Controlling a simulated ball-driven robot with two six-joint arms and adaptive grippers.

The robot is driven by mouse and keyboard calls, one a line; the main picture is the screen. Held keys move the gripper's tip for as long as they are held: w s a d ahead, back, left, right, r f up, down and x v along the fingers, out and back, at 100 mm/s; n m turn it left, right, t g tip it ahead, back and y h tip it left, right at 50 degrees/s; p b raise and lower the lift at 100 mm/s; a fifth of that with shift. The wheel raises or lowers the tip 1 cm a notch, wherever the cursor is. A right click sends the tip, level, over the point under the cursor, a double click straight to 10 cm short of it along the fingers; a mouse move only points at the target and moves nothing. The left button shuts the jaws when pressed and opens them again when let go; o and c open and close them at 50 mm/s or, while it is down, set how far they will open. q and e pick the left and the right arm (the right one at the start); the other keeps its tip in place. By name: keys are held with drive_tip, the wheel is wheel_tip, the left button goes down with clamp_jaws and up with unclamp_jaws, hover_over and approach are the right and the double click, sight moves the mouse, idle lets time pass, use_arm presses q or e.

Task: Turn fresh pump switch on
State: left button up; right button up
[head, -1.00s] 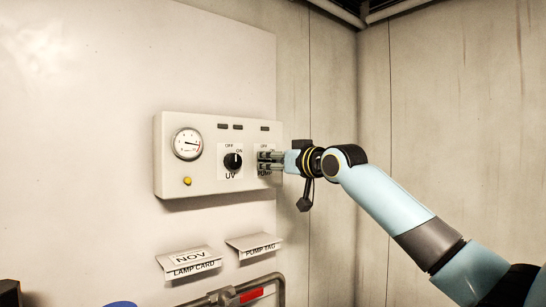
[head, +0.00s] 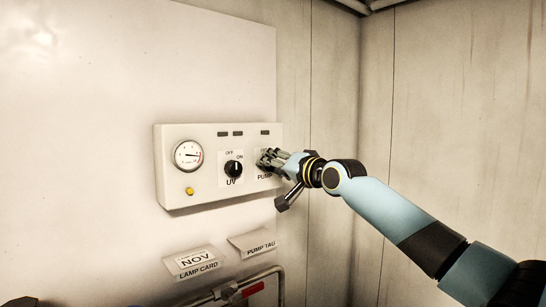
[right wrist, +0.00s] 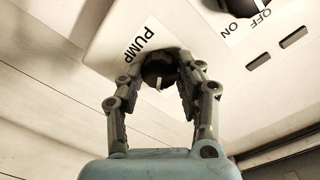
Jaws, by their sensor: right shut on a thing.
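The pump switch is a black round knob (right wrist: 159,70) with a white pointer line, above the PUMP label (head: 265,177) on a white wall-mounted control box (head: 205,200). My right gripper (head: 266,158) is at the box's right end. In the right wrist view my right gripper (right wrist: 172,72) has its two fingers closed on either side of the pump knob. In the head view the fingers hide most of this knob and its position marks, so I cannot read its setting there. My left gripper is not in view.
The UV knob (head: 233,169) sits left of the pump knob, its pointer near upright. A round gauge (head: 188,155) and a yellow button (head: 190,190) are further left. Below are the LAMP CARD (head: 195,263), the PUMP TAG (head: 255,244) and a pipe with a red part (head: 252,289).

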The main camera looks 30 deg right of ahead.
drive_tip(key=shift+r+m+p, duration=0.1)
drive_tip(key=shift+m+p, duration=0.25)
drive_tip(key=shift+m, duration=0.05)
drive_tip(key=o, duration=1.2)
drive_tip(key=shift+d, duration=0.1)
drive_tip(key=shift+c, duration=0.2)
drive_tip(key=s, duration=1.2)
drive_tip(key=shift+d, duration=0.35)
